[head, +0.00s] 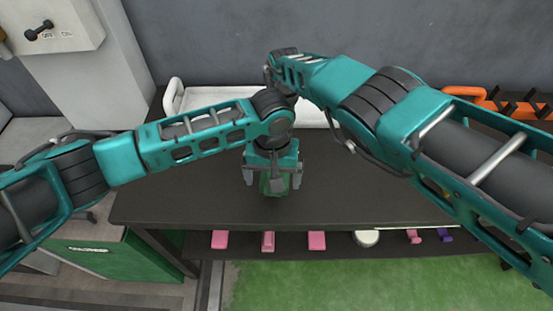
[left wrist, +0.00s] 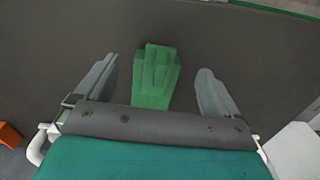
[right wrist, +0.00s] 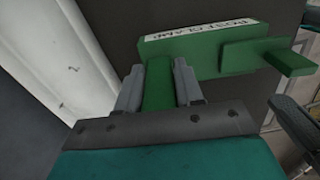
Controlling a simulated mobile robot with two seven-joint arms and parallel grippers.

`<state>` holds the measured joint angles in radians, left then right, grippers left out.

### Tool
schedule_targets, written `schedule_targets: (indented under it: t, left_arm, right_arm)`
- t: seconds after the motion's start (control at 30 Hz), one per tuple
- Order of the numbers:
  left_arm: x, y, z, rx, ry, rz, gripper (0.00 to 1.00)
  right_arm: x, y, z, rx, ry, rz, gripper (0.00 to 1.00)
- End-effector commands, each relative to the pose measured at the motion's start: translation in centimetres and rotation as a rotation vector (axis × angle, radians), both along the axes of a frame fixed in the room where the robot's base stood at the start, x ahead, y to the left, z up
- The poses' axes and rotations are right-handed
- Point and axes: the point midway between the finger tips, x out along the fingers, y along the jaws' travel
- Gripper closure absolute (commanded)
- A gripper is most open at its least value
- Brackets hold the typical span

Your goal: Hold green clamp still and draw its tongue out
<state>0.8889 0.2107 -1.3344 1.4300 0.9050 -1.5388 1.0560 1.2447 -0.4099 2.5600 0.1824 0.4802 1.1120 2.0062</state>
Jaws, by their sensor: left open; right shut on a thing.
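The green clamp shows in the right wrist view as a block with a white lettered label (right wrist: 190,47). My right gripper (right wrist: 158,75) is shut on a green bar (right wrist: 157,90) that sticks out from the block. The tongue (right wrist: 245,57) reaches out from the block to the right and ends in a small tab (right wrist: 288,61). My left gripper (left wrist: 158,70) is open, with green stepped parts (left wrist: 157,78) between its spread fingers, apart from both. In the head view my left gripper (head: 272,180) points down over the green part (head: 273,186); my right gripper is hidden behind the arms.
The dark table (head: 180,205) has free room left and right of the grippers. A white tray (head: 215,98) lies along the back by the wall. An orange rack (head: 470,95) stands at the back right. Pink blocks (head: 268,241) and other small things sit on a lower shelf.

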Motion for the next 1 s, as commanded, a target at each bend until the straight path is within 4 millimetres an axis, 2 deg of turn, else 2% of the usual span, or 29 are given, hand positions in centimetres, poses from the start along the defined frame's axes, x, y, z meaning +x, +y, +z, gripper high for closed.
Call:
schedule_targets:
  t: [0.1, 0.3, 0.63, 1.0]
  left_arm:
    - [0.0, 0.0, -1.4, -0.001, 0.001, 0.002, 0.04]
    - [0.0, 0.0, -2.6, -0.001, 0.000, 0.001, 0.04]
    - [0.0, 0.0, -2.8, -0.001, -0.001, 0.000, 0.04]
    - [0.0, 0.0, -2.7, -0.001, -0.001, 0.000, 0.40]
  right_arm:
    - [0.0, 0.1, 0.1, 0.001, 0.000, 0.000, 1.00]
    - [0.0, 0.1, 0.0, 0.001, 0.000, 0.000, 1.00]
    - [0.0, 0.1, 0.0, 0.001, 0.000, 0.000, 1.00]
    - [0.0, 0.1, 0.0, 0.001, 0.000, 0.000, 1.00]
